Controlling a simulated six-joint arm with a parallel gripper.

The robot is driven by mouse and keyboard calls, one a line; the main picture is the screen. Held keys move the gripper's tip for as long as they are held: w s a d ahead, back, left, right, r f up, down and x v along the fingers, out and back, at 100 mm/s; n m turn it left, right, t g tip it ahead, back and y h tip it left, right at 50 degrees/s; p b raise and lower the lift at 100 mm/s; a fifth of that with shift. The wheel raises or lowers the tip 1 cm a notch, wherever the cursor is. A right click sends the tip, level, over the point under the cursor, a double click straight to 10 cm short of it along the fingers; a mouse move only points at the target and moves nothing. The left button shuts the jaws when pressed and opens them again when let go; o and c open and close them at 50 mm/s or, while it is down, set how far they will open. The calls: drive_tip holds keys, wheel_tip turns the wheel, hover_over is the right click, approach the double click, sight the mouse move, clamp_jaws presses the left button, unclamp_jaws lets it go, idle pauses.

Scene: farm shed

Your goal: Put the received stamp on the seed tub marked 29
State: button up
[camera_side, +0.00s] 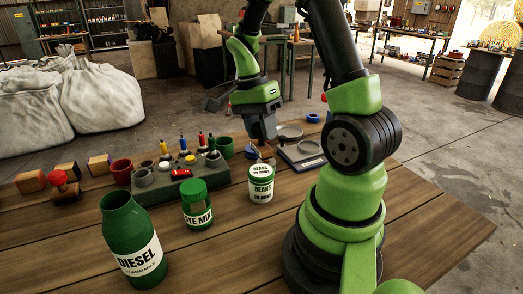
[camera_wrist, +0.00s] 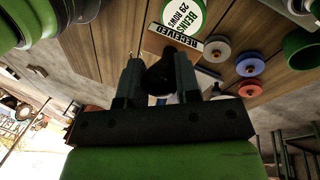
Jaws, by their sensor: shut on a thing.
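My gripper (camera_side: 264,138) is shut on the received stamp, gripping its dark round knob (camera_wrist: 160,76) between the two fingers in the wrist view. A pale strip reading RECEIVED (camera_wrist: 171,45) shows just beyond the knob. The seed tub (camera_side: 261,190) is white with a green-rimmed lid; its label reads BEANS, 29 ROWS. It stands upright on the table, just below and in front of my gripper in the side view. The tub's lettered face also shows at the top of the wrist view (camera_wrist: 183,14). I cannot tell whether stamp and tub touch.
A green DYE MIX jar (camera_side: 197,207) and a DIESEL bottle (camera_side: 132,240) stand left of the tub. A dark rack (camera_side: 182,193) with small pots is behind them. A red-knobbed stamp (camera_side: 64,184) is at far left.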

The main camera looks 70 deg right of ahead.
sight(259, 138)
drive_tip(key=shift+f, duration=2.3)
drive_tip(key=o, duration=0.9)
drive_tip(key=shift+f, duration=0.1)
